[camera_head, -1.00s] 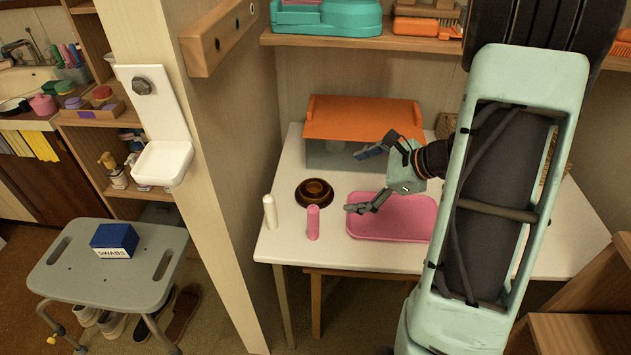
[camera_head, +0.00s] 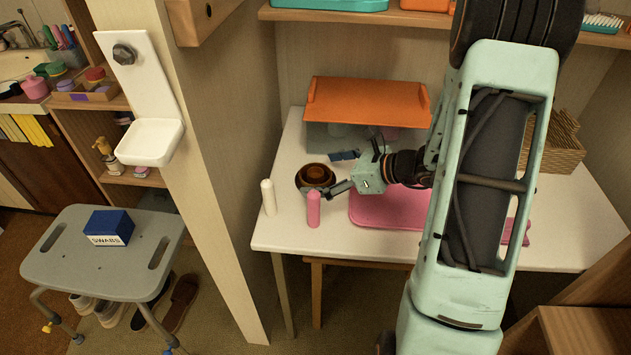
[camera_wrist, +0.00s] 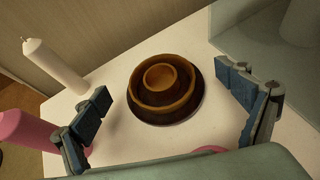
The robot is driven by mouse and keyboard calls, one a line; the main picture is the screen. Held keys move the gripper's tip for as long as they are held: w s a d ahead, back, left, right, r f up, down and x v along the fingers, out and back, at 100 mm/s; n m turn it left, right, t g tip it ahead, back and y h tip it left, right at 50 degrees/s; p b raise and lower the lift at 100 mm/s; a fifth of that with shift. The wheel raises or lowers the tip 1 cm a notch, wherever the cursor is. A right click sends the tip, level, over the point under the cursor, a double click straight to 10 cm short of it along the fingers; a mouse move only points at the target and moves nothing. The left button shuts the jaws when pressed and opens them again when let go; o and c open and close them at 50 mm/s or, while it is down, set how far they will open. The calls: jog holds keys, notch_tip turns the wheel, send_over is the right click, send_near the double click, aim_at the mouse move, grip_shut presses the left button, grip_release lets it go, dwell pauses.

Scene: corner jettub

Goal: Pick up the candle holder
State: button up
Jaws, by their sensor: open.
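The candle holder (camera_head: 316,176) is a round, brown, ringed dish on the white table. In the wrist view the candle holder (camera_wrist: 150,106) lies ahead of and between the open fingers, and it appears empty. My gripper (camera_head: 335,172) is open just to its right in the head view, one finger overlapping the holder's near edge. I cannot tell if a finger touches the holder.
A white candle (camera_head: 268,197) and a pink candle (camera_head: 313,209) stand upright close to the holder's near side. A pink tray (camera_head: 385,212) lies under my arm. An orange-topped box (camera_head: 365,101) stands behind. A wooden post (camera_head: 215,200) rises left of the table.

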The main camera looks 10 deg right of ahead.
jog(key=shift+x, duration=0.95)
jog(key=c, duration=1.6)
